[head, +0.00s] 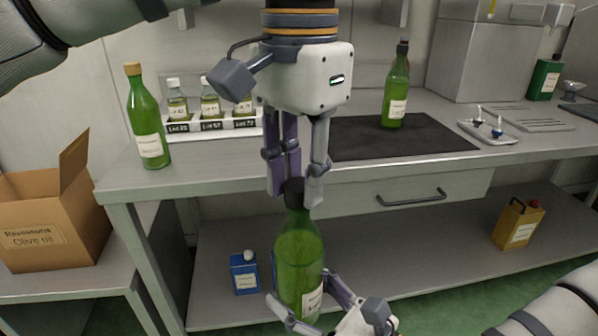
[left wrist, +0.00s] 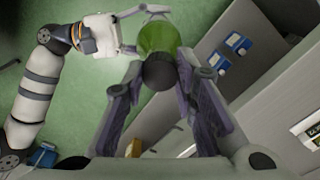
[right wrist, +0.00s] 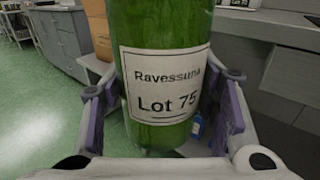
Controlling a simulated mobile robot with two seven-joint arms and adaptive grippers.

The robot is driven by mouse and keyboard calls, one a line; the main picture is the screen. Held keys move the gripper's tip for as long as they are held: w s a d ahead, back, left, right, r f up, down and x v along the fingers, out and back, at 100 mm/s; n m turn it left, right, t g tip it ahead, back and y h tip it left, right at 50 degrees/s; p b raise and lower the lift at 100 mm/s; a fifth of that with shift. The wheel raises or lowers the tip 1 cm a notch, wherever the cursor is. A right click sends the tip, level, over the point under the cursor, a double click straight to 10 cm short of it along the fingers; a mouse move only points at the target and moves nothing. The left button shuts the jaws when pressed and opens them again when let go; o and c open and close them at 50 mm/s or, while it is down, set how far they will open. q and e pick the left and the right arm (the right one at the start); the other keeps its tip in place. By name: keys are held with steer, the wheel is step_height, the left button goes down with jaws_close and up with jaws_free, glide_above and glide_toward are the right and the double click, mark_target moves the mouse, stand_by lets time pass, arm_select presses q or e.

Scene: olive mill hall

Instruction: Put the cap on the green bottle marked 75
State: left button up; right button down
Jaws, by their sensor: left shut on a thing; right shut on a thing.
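The green bottle (head: 299,262) stands upright in front of the counter, held in the air. Its label reads Lot 75 in the right wrist view (right wrist: 165,85). My right gripper (head: 302,296) is shut around the lower part of its body. The dark cap (head: 294,190) is at the top of the bottle's neck, in line with it. My left gripper (head: 295,194) points straight down and is shut on the cap. The cap also shows between the left fingers in the left wrist view (left wrist: 160,73). I cannot tell whether the cap is fully seated; the fingers partly hide the joint.
The grey counter (head: 350,163) behind holds a corked green bottle (head: 146,118), a rack of small bottles (head: 212,125), a dark mat (head: 440,137) with another green bottle (head: 396,90), and a tray (head: 488,131). A cardboard box (head: 45,225) stands left. A blue container (head: 244,273) is below.

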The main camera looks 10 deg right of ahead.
arm_select(q)
steer(key=o, duration=0.7)
steer(key=shift+r, duration=2.3)
steer(key=shift+c, duration=0.2)
